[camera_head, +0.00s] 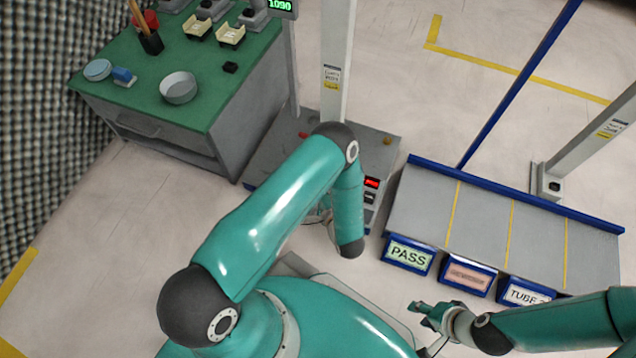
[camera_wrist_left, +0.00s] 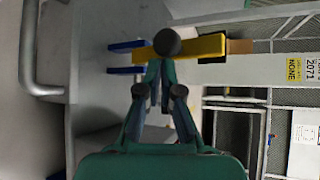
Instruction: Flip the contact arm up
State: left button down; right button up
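In the left wrist view a yellow bar (camera_wrist_left: 208,46) with a dark round knob (camera_wrist_left: 167,42) lies across the upper middle; it looks like the contact arm. My left gripper (camera_wrist_left: 159,68) has its fingers drawn close together just below the knob, overlapping the bar's lower edge. I cannot tell whether they touch it, and I see nothing held between them. In the head view my left arm hides the left gripper, and I cannot make out the contact arm there. My right gripper (camera_head: 416,307) is low over the floor in front of the bins, too small to read.
A green-topped bench (camera_head: 215,100) with a round dish (camera_head: 179,88) stands at upper left. A grey platform (camera_head: 280,150) with a red display (camera_head: 371,183) is behind my left arm. A sorting table (camera_head: 420,200) with labelled bins (camera_head: 409,254) stands right. Floor at lower left is clear.

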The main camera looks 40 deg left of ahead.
pick_arm(q)
jog(key=s+d+f+b, duration=0.2)
jog(key=s+d+f, duration=0.1)
jog(key=d, duration=0.4)
jog(key=shift+f, duration=0.7)
pick_arm(e)
jog(key=f, duration=0.1)
jog(key=s+f, duration=0.1)
jog(key=shift+d+f, duration=0.1)
jog(key=shift+f, duration=0.25)
